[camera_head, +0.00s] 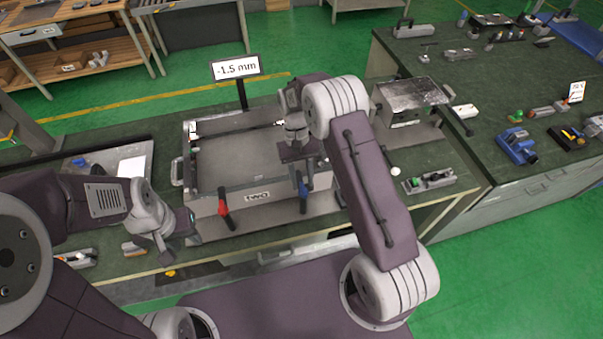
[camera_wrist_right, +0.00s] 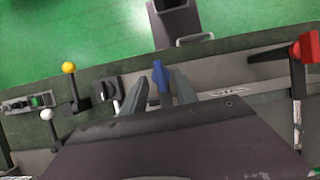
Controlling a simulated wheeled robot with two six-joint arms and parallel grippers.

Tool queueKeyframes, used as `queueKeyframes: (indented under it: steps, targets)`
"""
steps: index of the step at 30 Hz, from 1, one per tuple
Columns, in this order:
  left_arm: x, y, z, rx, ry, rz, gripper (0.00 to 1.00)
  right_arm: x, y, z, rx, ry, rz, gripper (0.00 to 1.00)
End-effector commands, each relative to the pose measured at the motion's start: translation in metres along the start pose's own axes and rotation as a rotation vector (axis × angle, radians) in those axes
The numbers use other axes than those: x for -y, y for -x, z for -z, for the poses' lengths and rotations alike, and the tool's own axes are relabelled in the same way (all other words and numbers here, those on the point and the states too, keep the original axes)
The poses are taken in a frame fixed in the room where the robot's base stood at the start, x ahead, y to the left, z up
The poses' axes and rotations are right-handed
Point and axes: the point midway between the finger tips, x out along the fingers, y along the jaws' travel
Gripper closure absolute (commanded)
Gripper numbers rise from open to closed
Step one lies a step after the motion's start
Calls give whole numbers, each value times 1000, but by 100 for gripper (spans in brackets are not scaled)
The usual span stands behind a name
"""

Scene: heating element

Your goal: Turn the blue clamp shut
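The blue clamp (camera_head: 302,188) is on the front side of a grey box fixture marked "two" (camera_head: 257,195), near its right end. Its handle hangs roughly upright. My right gripper (camera_head: 306,168) is just above and behind it. In the right wrist view the blue clamp (camera_wrist_right: 160,75) shows between the two grey fingers of my right gripper (camera_wrist_right: 158,90). The fingers are apart, and I see no firm grip on the handle. The fingers' lower parts are hidden by the dark wrist plate. My left gripper (camera_head: 182,224) is low at the fixture's left; its finger gap is not clear.
A red clamp (camera_head: 223,205) is left of the blue one on the same front side. A "-1.5 mm" display (camera_head: 236,68) stands behind the fixture. A metal box with a lever (camera_head: 410,100) is to the right. Knobbed levers (camera_wrist_right: 68,68) stand near the right gripper.

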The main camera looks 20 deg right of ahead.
Motion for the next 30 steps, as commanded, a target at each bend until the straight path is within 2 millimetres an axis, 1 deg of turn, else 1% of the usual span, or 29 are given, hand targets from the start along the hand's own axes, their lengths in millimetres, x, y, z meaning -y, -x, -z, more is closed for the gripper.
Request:
queueKeyframes:
  steps: [1, 6, 9, 11, 15, 26, 28, 29, 30]
  targets:
    - [0, -9, -1, 0, 0, 0, 64, 0, 8, 3, -7, 0, 1, 65]
    - [0, -18, -2, 0, 0, 0, 64, 0, 46, 3, -7, 0, 0, 65]
    - [0, -20, -2, 0, 0, 0, 64, 0, 62, 2, -5, 0, 0, 65]
    - [0, -20, -2, 0, 0, 0, 64, 0, 68, 2, -4, 0, 0, 65]
    - [0, -20, -2, 0, 0, 0, 64, 0, 72, 0, -1, 0, -1, 65]
    - [0, -20, -2, 0, 0, 0, 64, 0, 72, 0, 0, 0, 0, 65]
    - [0, -24, -2, 0, 0, 0, 64, -1, 68, 2, -3, -1, 1, 65]
    - [0, -28, -3, 0, 0, 0, 64, -1, 71, 3, -18, -3, 3, 65]
    - [1, -33, -3, 0, 0, 0, 64, -2, 80, 4, -49, -4, 6, 65]
